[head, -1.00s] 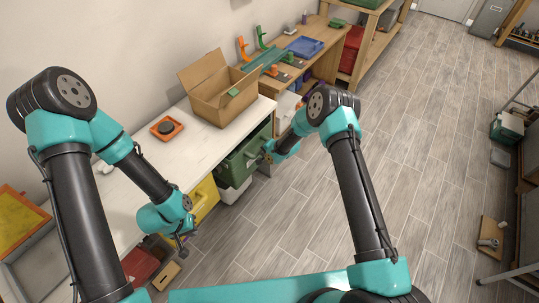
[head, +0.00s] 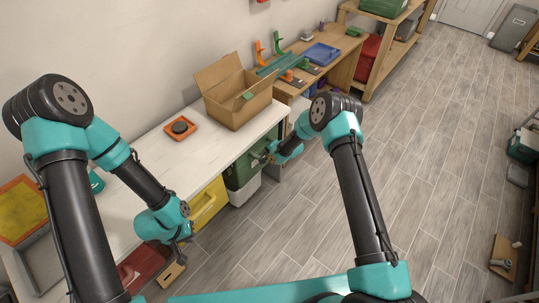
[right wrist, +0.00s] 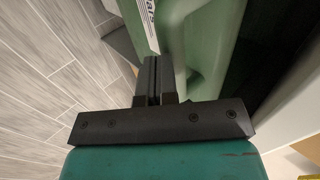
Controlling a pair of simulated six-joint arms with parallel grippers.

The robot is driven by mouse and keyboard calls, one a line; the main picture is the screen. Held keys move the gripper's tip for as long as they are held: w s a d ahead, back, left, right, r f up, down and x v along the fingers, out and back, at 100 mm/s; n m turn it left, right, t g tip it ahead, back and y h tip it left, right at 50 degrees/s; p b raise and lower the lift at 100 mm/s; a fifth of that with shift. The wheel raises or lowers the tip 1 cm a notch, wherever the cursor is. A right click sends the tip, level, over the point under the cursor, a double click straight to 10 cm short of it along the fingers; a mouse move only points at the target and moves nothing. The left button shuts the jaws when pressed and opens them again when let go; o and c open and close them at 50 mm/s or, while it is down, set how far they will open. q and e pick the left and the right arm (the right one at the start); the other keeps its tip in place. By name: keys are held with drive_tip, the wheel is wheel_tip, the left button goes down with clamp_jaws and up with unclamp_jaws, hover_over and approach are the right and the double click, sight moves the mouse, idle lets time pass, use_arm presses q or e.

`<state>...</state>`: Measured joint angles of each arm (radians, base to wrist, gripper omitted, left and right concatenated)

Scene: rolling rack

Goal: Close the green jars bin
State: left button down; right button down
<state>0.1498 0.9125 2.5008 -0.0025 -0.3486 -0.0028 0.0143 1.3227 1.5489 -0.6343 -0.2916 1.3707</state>
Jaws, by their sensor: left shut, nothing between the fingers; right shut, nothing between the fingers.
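The green bin (head: 241,174) sits under the white worktop, beside a yellow bin. Its front is nearly in line with the yellow bin's. My right gripper (head: 260,158) is shut and empty, with its fingertips at the green bin's front. In the right wrist view the shut fingers (right wrist: 158,65) point at the green front (right wrist: 205,45), close to its moulded edge and partly visible white label. I cannot tell if they touch it. My left gripper (head: 183,258) is shut and empty, low in front of the worktop near a red bin.
The yellow bin (head: 208,204) and red bin (head: 138,268) are left of the green one. A white bin (head: 245,191) is below it. A cardboard box (head: 237,103) and an orange tray (head: 181,128) stand on the worktop (head: 155,150).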

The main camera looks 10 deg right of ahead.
drive_tip(key=s+d+f+v, duration=0.1)
drive_tip(key=v, duration=1.2)
drive_tip(key=shift+s+f, duration=0.2)
drive_tip(key=shift+f, duration=0.05)
drive_tip(key=shift+d, duration=0.15)
drive_tip(key=s+d+n+g+h, duration=0.1)
drive_tip(key=s+d+n+g, duration=0.1)
drive_tip(key=s, duration=1.4)
drive_tip(key=s+d+n+g, duration=0.3)
drive_tip(key=s+n, duration=0.2)
drive_tip(key=s, duration=1.1)
drive_tip(key=shift+d+h, duration=0.2)
drive_tip(key=shift+h, duration=0.2)
drive_tip(key=shift+w+r, duration=0.1)
